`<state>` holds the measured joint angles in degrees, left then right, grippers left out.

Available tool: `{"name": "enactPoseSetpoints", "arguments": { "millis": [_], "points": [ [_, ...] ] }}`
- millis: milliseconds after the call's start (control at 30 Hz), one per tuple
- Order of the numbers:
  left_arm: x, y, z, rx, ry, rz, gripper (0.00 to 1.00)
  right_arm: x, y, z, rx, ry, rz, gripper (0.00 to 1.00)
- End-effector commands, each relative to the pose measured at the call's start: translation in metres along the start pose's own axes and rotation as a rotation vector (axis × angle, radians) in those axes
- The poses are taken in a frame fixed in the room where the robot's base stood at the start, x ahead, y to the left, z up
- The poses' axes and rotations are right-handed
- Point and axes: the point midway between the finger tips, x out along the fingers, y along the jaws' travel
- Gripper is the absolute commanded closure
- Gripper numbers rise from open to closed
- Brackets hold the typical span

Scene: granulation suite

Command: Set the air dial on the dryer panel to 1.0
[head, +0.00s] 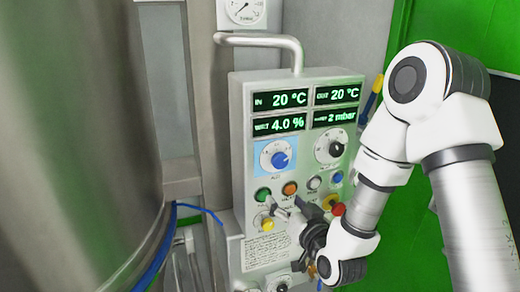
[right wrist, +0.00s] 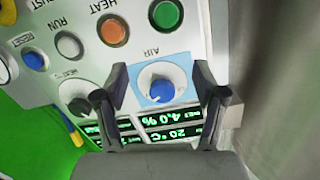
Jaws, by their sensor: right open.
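The dryer panel (head: 240,130) is a light grey box with green readouts. Its air dial (head: 279,158) has a blue knob on a white scale over a light blue square. The dial (right wrist: 162,88) also shows upside down in the right wrist view, labelled AIR. I cannot read its setting. My right gripper (head: 293,208) is in front of the lower panel, below the dial in the head view. In the right wrist view the open gripper (right wrist: 162,76) has its fingers on either side of the dial, apart from the knob and empty. My left gripper is not in view.
A second dial with a black knob (head: 335,149) is to the right. Green (head: 262,194), orange (head: 289,188), white (head: 314,183) and blue (head: 337,177) buttons sit below the dials. A large steel vessel (head: 70,130) stands at left. A bent pipe handle (head: 262,41) rises above the panel.

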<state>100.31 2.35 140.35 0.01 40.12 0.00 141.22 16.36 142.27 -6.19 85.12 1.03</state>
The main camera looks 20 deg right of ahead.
Motion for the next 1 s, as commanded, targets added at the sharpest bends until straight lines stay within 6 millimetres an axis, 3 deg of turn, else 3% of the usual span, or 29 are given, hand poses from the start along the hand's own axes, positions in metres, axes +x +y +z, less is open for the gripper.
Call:
{"name": "enactPoseSetpoints", "arguments": {
  "millis": [33, 100, 200, 333, 633, 933, 967, 1000],
  "points": [
    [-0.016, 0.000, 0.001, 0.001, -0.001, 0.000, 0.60, -0.002, -0.006, -0.035, 0.011, 0.039, -0.004, 0.30],
    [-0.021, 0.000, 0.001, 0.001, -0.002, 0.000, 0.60, -0.003, -0.010, -0.057, 0.018, 0.074, -0.010, 0.30],
    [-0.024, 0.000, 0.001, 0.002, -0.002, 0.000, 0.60, -0.002, -0.013, -0.071, 0.020, 0.098, -0.016, 0.30],
    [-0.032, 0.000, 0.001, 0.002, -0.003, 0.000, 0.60, 0.012, -0.014, -0.073, 0.018, 0.097, -0.016, 0.30],
    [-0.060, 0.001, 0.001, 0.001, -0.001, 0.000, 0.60, 0.066, -0.015, -0.078, 0.018, 0.095, -0.016, 0.30],
    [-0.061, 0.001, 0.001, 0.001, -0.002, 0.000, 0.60, 0.075, -0.014, -0.075, 0.019, 0.096, -0.016, 0.30],
    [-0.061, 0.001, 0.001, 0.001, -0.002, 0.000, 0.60, 0.075, -0.014, -0.075, 0.019, 0.096, -0.016, 0.33],
    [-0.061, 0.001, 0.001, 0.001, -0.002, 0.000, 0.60, 0.075, -0.014, -0.075, 0.019, 0.096, -0.016, 0.47]
  ]
}}
